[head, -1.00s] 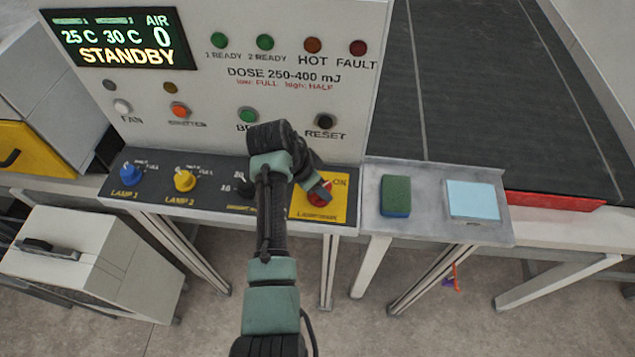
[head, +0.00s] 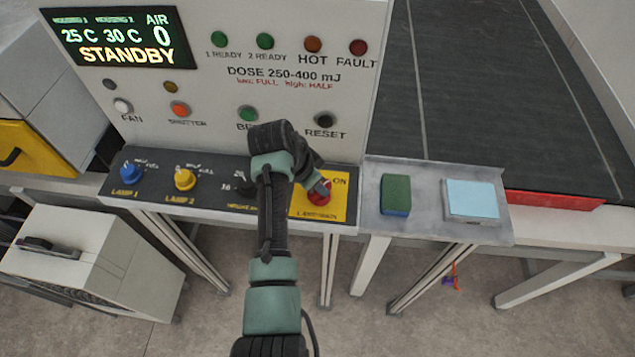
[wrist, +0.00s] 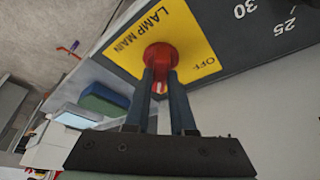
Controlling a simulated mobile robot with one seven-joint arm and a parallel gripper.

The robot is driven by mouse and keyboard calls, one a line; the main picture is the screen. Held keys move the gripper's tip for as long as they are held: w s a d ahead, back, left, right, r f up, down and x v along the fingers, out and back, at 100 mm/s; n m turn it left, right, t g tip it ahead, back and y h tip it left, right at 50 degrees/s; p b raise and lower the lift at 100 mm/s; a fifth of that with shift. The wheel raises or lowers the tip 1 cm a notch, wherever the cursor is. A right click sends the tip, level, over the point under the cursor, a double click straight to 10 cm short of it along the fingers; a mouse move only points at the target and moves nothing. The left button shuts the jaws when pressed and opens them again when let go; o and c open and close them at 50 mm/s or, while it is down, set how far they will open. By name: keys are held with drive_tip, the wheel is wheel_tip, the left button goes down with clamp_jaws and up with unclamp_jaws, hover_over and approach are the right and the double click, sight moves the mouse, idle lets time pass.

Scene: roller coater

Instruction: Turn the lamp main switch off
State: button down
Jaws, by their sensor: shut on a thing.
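The lamp main switch (wrist: 161,57) is a red rotary knob on a yellow plate. In the wrist view the plate reads LAMP MAIN and OFF. In the head view the red knob (head: 320,199) shows at the right end of the dark lower panel, with ON at the plate's upper right. My gripper (wrist: 162,78) is at the knob, its two fingers shut on the knob's grip. My gripper (head: 320,188) and wrist partly cover the knob in the head view, so its exact pointing is hard to tell.
Blue (head: 131,174) and yellow (head: 184,179) lamp knobs sit left on the panel. A grey shelf (head: 428,225) on the right holds a green-blue sponge (head: 396,194) and a light blue pad (head: 471,199). The display (head: 120,39) reads STANDBY.

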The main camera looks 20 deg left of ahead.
drive_tip(key=n+y+p, duration=0.1)
drive_tip(key=n, duration=0.1)
drive_tip(key=n+p, duration=0.1)
drive_tip(key=n, duration=0.1)
drive_tip(key=shift+d+r+t+y, duration=0.15)
drive_tip(key=shift+t+y, duration=0.15)
drive_tip(key=shift+y, duration=0.1)
drive_tip(key=n, duration=0.2)
drive_tip(key=n+y+p, duration=0.1)
drive_tip(key=n, duration=0.1)
drive_tip(key=shift+d+n+y, duration=0.15)
drive_tip(key=shift+n+y, duration=0.15)
drive_tip(key=n+y, duration=0.1)
drive_tip(key=n, duration=0.1)
drive_tip(key=n+g+b, duration=0.1)
drive_tip(key=n, duration=0.2)
drive_tip(key=shift+w+d+y, duration=0.1)
drive_tip(key=shift+w+y, duration=0.05)
drive_tip(key=shift+y, duration=0.25)
drive_tip(key=shift+n+g+y+b, duration=0.55)
drive_tip(key=shift+n+b, duration=0.35)
drive_tip(key=shift+n, duration=1.1)
drive_tip(key=c, duration=0.8)
unclamp_jaws()
drive_tip(key=shift+o, duration=0.2)
